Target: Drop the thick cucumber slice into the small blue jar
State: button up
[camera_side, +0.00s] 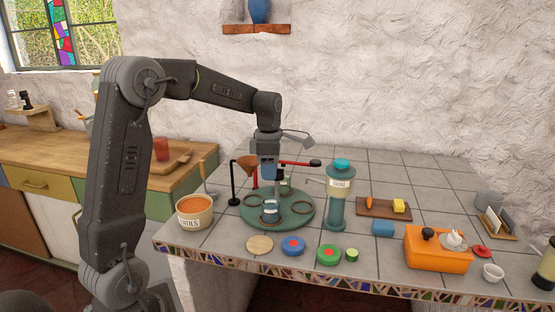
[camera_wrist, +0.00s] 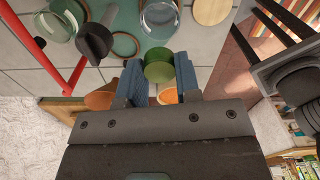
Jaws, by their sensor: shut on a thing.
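My gripper (camera_wrist: 158,76) is shut on a green cylinder, the thick cucumber slice (camera_wrist: 159,68), held between its blue finger pads. In the side view my gripper (camera_side: 268,174) points down above the round green stand, and the slice cannot be made out there. A small bluish glass jar (camera_side: 271,208) stands upright at the front of the stand. It appears to be the clear glass jar (camera_wrist: 160,20) beyond the slice in the wrist view. The slice is outside it. A greenish jar (camera_side: 285,187) stands farther back.
The green stand (camera_side: 300,221) has several brown rings. A copper funnel (camera_side: 247,163) and red lever (camera_side: 300,163) are close to my gripper. A labelled crock (camera_side: 194,212) is left, a teal canister (camera_side: 337,205) right. Lids and a small green cylinder (camera_side: 352,255) lie in front.

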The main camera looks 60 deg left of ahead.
jog(key=shift+f, duration=3.25)
jog(key=shift+f, duration=0.35)
jog(key=o, duration=1)
jog(key=shift+r, duration=3.55)
